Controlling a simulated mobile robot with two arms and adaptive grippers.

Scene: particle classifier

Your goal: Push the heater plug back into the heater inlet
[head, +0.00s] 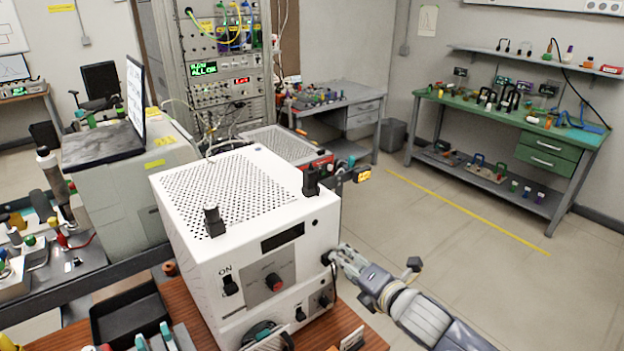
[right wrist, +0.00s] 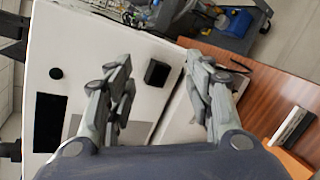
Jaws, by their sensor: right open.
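The white box with a perforated top (head: 225,190) stands on a wooden bench; I take it to be the heater. My right gripper (head: 342,256) is at its right side, beside a small dark part (head: 326,258) there. In the right wrist view my right gripper (right wrist: 158,62) is open, with its fingers apart in front of the white side wall (right wrist: 85,30). A black block (right wrist: 157,73) on that wall shows between the fingers; I cannot tell whether it is the plug or the inlet, or whether a finger touches it. My left gripper is not in view.
A black tray (head: 130,312) lies left of the box. The floor (head: 465,225) on the right is open, before a green workbench (head: 500,118).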

